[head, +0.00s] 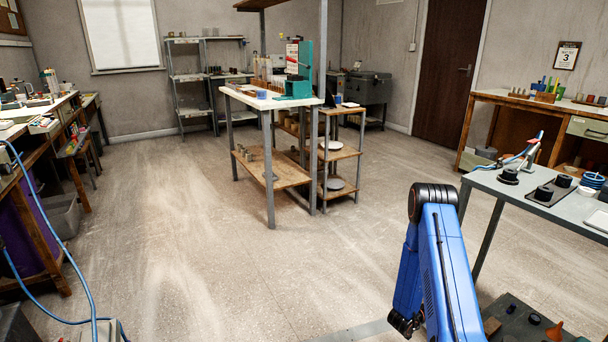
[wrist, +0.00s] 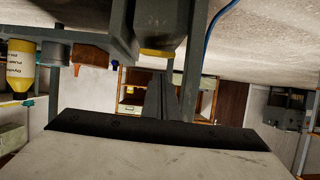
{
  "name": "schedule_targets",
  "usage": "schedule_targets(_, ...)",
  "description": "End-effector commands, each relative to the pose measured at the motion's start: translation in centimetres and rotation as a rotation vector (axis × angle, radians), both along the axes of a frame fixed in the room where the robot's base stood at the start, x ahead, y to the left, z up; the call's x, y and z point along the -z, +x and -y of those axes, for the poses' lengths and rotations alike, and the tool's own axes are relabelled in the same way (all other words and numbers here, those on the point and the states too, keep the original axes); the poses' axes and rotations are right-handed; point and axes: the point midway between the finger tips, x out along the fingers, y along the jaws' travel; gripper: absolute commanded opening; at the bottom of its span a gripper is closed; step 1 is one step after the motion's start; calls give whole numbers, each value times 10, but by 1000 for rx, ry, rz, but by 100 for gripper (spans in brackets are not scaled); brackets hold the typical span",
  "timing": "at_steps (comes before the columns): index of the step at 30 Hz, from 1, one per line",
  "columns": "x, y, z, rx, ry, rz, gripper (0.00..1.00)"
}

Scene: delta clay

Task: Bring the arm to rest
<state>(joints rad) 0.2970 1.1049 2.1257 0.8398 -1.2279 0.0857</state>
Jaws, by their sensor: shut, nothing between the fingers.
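My blue arm (head: 436,255) stands bent at the lower right of the head view, its dark elbow joint uppermost. The gripper end does not show in that view. In the wrist view my gripper (wrist: 161,82) appears as narrow grey fingers beyond a dark strip and a pale housing. It is shut and I see nothing held in it. The wrist picture is upside down, with the floor at the top.
A grey table (head: 545,200) with dark fixtures stands right of my arm. A workbench (head: 262,102) with shelves stands mid-room. A blue hose (head: 78,240) hangs at the left. A yellow bottle (wrist: 20,68) shows in the wrist view. The middle floor (head: 200,230) is clear.

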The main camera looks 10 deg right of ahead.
Motion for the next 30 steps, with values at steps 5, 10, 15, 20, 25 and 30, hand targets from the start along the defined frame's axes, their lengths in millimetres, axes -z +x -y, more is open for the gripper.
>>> schedule_targets(5,-37,28,-15,-49,67,23,0)
schedule_targets(10,-82,55,-40,-121,152,39,0)
schedule_targets(15,-128,75,-69,-197,230,44,0)
schedule_targets(20,-173,87,-98,-275,295,41,0)
schedule_targets(25,-220,91,-132,-360,357,29,0)
schedule_targets(30,-267,88,-166,-448,409,9,0)
